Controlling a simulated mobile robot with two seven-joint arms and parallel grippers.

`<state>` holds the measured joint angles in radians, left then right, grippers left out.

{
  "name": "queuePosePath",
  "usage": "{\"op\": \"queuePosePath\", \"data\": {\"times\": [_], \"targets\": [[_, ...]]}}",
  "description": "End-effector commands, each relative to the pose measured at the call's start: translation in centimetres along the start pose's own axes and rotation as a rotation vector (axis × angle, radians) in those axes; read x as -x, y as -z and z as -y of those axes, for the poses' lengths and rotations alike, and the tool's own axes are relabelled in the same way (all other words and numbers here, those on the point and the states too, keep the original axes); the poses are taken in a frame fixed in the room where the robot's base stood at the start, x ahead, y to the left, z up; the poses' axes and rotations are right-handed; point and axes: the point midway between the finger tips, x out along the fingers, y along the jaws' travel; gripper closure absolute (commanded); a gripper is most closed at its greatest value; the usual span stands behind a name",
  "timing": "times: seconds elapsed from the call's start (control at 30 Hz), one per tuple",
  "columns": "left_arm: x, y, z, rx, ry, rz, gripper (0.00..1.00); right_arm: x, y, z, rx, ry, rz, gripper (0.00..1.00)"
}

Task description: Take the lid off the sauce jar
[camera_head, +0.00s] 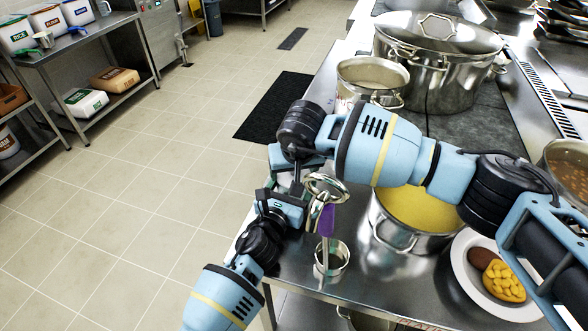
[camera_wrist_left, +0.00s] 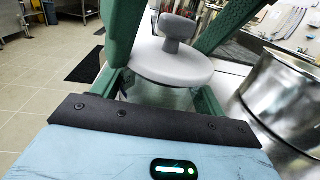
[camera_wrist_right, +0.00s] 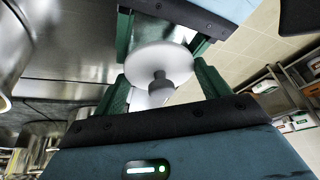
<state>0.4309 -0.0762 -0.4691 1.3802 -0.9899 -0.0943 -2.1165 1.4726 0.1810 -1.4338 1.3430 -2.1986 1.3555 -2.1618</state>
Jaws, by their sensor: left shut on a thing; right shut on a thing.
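The sauce jar's pale grey lid (camera_wrist_left: 172,62), a round disc with a knob, shows in the left wrist view with the clear jar (camera_wrist_left: 165,97) below it. In the right wrist view the lid (camera_wrist_right: 150,60) faces me, knob towards the camera. My left gripper (camera_head: 294,187) is shut on the jar. My right gripper (camera_head: 299,172) comes from above and is shut on the lid, its fingers on either side. The two grippers nearly meet over the counter's left edge. In the head view they largely hide jar and lid. I cannot tell whether the lid is seated.
A steel cup (camera_head: 331,267) with utensils stands just right of my left gripper. A pot of yellow food (camera_head: 410,242) and a plate with food (camera_head: 463,276) are further right. A steel pot (camera_head: 355,91) and a lidded stockpot (camera_head: 420,83) stand behind. Open floor lies left.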

Motion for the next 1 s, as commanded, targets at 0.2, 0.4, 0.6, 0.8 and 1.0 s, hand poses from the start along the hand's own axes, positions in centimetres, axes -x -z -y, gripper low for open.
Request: {"op": "queuePosePath", "data": {"times": [0.2,0.4,0.6,0.8,1.0], "targets": [[0.0,0.1,0.0,0.0,0.0,-0.001,0.68,0.0,0.0,0.0,0.0,0.0,0.0,0.53],[0.0,0.1,0.0,0.0,0.0,-0.001,0.68,0.1,0.1,0.0,0.0,0.0,-0.001,0.53],[0.0,0.1,0.0,0.0,0.0,-0.001,0.68,0.7,0.3,0.0,-0.001,0.0,0.0,0.53],[0.0,0.1,0.0,0.0,0.0,-0.001,0.68,1.2,0.5,0.0,-0.001,0.0,0.0,0.53],[0.0,0.1,0.0,0.0,0.0,-0.001,0.68,1.8,0.8,0.0,0.0,0.0,-0.002,0.53]]}}
